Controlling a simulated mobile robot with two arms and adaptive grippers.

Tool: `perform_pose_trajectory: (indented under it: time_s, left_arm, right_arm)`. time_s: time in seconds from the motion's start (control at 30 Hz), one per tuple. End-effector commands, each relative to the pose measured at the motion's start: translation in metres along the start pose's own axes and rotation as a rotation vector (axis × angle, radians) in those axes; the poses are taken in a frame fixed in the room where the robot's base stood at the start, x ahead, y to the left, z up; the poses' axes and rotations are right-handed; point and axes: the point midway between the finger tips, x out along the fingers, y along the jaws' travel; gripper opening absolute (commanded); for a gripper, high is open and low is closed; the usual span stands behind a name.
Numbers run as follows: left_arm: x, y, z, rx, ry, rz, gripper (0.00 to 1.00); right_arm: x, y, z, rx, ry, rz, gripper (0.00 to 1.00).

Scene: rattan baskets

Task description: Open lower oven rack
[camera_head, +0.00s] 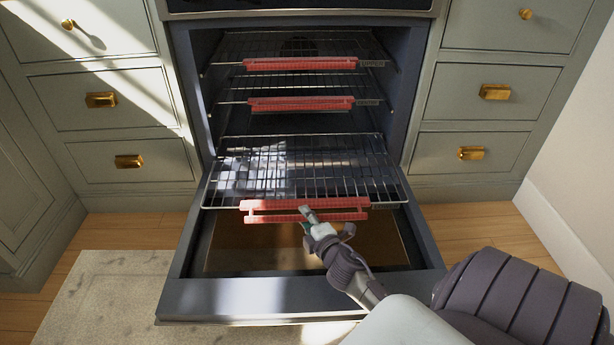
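The oven (411,85) stands open with its door (270,298) folded down toward me. The lower rack (290,178) is a wire grid that sticks out over the inner part of the door. A red grip strip (275,216) covers its front edge. My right gripper (308,214) is at this red strip, right of its middle, with a fingertip overlapping it. The hand hides part of the gripper, so I cannot tell if it is closed on the strip. My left gripper is not in view.
Two higher racks with red strips, an upper (300,64) and a middle one (301,103), sit inside the oven. Drawer cabinets with brass handles flank it. A rug (105,295) lies at the left. A white wall (580,170) bounds the right.

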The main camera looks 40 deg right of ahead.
Motion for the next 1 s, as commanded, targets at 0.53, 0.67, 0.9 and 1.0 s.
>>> perform_pose_trajectory:
  time_s: [0.53, 0.67, 0.9, 1.0]
  left_arm:
    - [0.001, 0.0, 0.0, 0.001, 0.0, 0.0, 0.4]
    - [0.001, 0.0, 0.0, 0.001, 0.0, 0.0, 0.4]
    - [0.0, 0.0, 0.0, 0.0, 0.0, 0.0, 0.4]
    - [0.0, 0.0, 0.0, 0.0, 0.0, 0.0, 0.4]
  right_arm:
    - [-0.018, -0.001, 0.001, 0.0, -0.002, -0.002, 0.46]
    - [-0.045, -0.002, 0.0, 0.003, -0.001, -0.003, 0.46]
    - [-0.094, -0.001, 0.001, 0.001, -0.004, -0.003, 0.46]
    - [-0.108, -0.001, 0.0, 0.002, -0.002, -0.002, 0.46]
